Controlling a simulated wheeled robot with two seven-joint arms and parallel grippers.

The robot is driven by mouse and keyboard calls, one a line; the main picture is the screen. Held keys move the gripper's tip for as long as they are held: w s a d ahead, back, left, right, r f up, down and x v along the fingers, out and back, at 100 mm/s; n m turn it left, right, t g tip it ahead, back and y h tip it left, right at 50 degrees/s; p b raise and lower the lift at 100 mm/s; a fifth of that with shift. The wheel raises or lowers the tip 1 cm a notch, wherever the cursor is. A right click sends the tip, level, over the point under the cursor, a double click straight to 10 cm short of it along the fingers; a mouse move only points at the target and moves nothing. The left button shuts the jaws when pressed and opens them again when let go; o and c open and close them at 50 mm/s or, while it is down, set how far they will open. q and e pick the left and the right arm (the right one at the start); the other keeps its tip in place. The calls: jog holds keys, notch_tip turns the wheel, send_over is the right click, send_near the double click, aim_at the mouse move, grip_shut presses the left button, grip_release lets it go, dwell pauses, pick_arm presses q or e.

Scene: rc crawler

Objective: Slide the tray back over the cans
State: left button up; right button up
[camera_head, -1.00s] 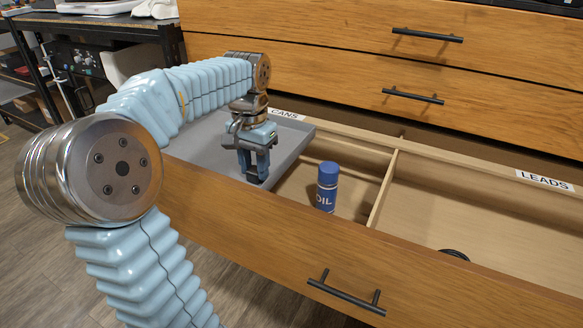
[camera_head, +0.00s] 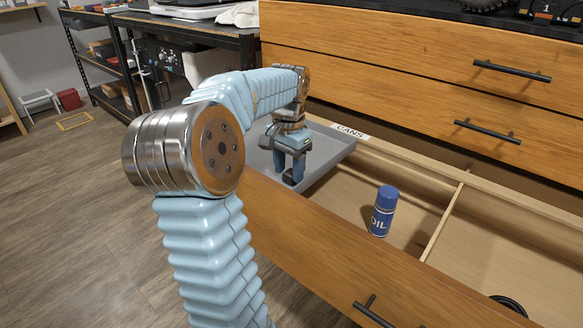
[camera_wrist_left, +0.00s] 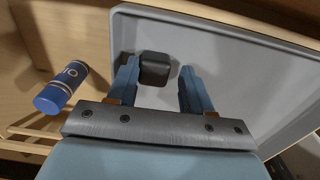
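The grey tray (camera_head: 322,152) sits at the left part of the open drawer, under the CANS label (camera_head: 350,131); it fills much of the left wrist view (camera_wrist_left: 238,72). A blue OIL can (camera_head: 383,212) stands uncovered in the compartment right of the tray; it also shows in the left wrist view (camera_wrist_left: 62,88). My left gripper (camera_head: 291,172) points down into the tray. In the left wrist view its fingers (camera_wrist_left: 160,88) are apart, near a black block (camera_wrist_left: 156,69) on the tray, with a gap beside the right finger. Whether they touch it is unclear. My right gripper is out of view.
A wooden divider (camera_head: 444,220) stands right of the can. The drawer front (camera_head: 330,245) with its black handle (camera_head: 372,312) runs along the near side. A black coil (camera_head: 508,304) lies in the right compartment. Shut drawers (camera_head: 400,75) rise behind.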

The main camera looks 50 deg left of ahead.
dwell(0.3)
pick_arm(q)
notch_tip(320, 180, up, 14)
jog(key=p, duration=0.2)
jog(key=shift+p, duration=0.35)
jog(key=shift+d+f, duration=0.1)
jog(key=shift+f, duration=0.05)
